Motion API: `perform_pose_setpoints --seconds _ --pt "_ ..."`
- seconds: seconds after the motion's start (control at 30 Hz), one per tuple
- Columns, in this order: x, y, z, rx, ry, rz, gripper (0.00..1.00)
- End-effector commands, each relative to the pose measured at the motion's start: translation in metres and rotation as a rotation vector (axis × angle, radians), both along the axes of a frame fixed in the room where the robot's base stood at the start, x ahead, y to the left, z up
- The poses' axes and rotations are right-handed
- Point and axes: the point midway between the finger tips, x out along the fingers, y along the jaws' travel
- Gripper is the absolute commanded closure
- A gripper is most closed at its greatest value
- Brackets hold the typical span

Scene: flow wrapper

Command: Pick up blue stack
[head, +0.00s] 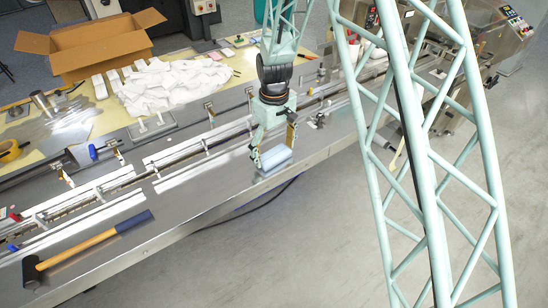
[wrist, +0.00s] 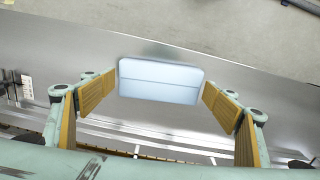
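The blue stack (head: 275,159) is a pale blue block lying on the metal machine top in the head view. It shows whole in the wrist view (wrist: 160,82), with a dark line along its middle. My gripper (head: 272,151) is over the stack in the head view, its fingers reaching down at the two ends. In the wrist view my gripper (wrist: 160,92) is open, with yellow-brown pads to the left and right of the stack. The pad tips are close to the stack's ends. I cannot tell whether they touch it.
A mallet (head: 90,249) lies on the metal top (head: 190,222) at the front left. A conveyor channel (head: 200,150) with guide rails runs behind the stack. An open cardboard box (head: 95,45) and white cloths (head: 170,85) lie at the back.

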Motion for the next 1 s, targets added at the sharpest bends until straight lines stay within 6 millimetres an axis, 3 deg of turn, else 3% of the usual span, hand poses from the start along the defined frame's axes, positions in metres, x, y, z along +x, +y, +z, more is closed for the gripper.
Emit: perform_pose_setpoints --seconds 0.13,0.57,1.0 --pt "0.000 0.000 0.000 0.000 0.000 0.000 0.33" --pt "0.000 0.000 0.002 0.000 0.000 0.000 0.33" --pt "0.000 0.000 0.027 0.001 -0.001 0.000 0.33"
